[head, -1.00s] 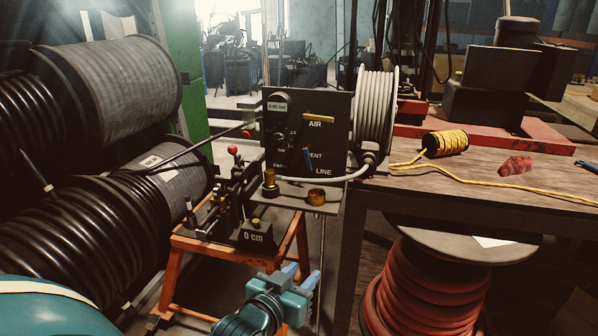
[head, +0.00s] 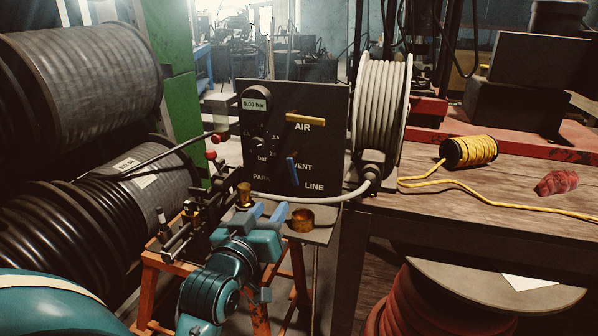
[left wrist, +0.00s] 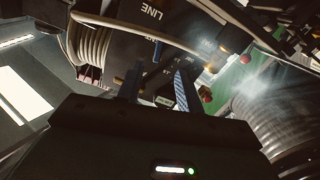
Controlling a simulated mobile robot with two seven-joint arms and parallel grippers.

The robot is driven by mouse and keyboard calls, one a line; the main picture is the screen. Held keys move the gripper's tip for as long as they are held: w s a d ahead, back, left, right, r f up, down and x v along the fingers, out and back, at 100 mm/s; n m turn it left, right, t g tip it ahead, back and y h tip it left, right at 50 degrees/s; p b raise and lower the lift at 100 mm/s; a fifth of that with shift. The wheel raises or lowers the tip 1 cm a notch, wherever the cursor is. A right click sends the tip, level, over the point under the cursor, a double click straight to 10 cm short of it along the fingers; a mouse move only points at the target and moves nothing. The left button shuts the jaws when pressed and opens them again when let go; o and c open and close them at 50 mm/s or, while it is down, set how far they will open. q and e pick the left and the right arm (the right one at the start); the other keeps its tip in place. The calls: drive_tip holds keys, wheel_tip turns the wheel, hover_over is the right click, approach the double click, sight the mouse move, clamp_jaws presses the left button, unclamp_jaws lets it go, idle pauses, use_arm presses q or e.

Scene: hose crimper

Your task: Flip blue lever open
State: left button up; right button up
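The blue lever (head: 292,171) is on the front of the black control panel (head: 340,105), left of the word VENT and above PARK and LINE. It stands steeply, tilted slightly. My left gripper (head: 268,211) is below and left of the lever, in front of the panel's lower edge. Its two blue fingers are apart with nothing visible between them, and it does not appear to touch the lever. My right gripper is not in view.
A yellow lever (head: 305,120) sits beside AIR, above the blue one. A brass cup (head: 302,220) and a brass fitting (head: 243,194) stand close to my left gripper. A grey hose (head: 315,203) runs below the panel to the reel. A red-knobbed lever (head: 212,155) stands left.

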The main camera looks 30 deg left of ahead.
sight(292, 175)
use_arm(q)
drive_tip(key=x, duration=1.3)
drive_tip(key=shift+a+r, duration=0.15)
drive_tip(key=shift+s, duration=0.1)
drive_tip(key=shift+c, duration=0.3)
clamp_jaws()
